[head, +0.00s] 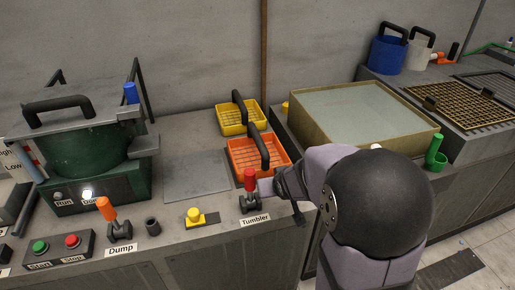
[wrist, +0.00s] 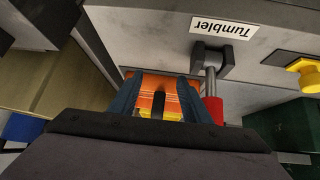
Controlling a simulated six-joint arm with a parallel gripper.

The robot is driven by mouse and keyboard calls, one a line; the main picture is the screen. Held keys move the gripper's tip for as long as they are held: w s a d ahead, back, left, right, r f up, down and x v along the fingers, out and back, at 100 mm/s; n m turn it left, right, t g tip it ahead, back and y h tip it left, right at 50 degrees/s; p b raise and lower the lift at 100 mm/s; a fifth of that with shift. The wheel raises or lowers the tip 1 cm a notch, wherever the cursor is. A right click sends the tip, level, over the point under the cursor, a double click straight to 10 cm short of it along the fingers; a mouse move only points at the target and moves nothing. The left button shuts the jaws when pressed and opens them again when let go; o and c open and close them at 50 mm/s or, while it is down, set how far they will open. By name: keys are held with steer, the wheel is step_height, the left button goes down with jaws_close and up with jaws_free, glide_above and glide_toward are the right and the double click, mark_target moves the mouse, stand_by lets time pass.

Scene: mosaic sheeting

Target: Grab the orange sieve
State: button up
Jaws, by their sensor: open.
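The orange sieve (head: 243,158) sits on the grey counter in the head view, with a black arched handle standing over it. In the wrist view the orange sieve (wrist: 150,82) shows between my fingers, with its dark handle in line with the gap. My gripper (wrist: 158,90) is open and empty. In the head view my gripper (head: 268,187) is at the counter's front, on the near side of the sieve and beside the red-knobbed Tumbler lever (head: 250,180). My arm hides part of the gripper there. I cannot tell the exact distance to the handle.
The Tumbler lever's red knob (wrist: 213,108) is close to the right finger in the wrist view. A yellow sieve (head: 230,122) stands behind the orange one. A large framed basin (head: 433,133) is to the right. A flat grey plate (head: 196,175) lies left.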

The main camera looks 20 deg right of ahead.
mark_target(257, 138)
steer(key=w+r+n+t+y+p, duration=0.1)
steer(key=w+r+t, duration=0.4)
steer(key=w, duration=0.4)
steer(key=shift+w+d+r+t+p, duration=0.2)
steer(key=shift+d+r+t+p, duration=0.15)
steer(key=shift+r, duration=0.4)
steer(key=shift+w, duration=0.1)
steer(key=shift+x, duration=3.3)
steer(key=shift+a+p+x, duration=0.1)
steer(key=shift+p+x, duration=0.25)
steer(key=shift+x, duration=0.95)
steer(key=shift+a+p+x, duration=0.15)
steer(key=shift+p+x, duration=0.2)
steer(key=shift+x, duration=0.95)
steer(key=shift+f, duration=0.1)
jaws_close()
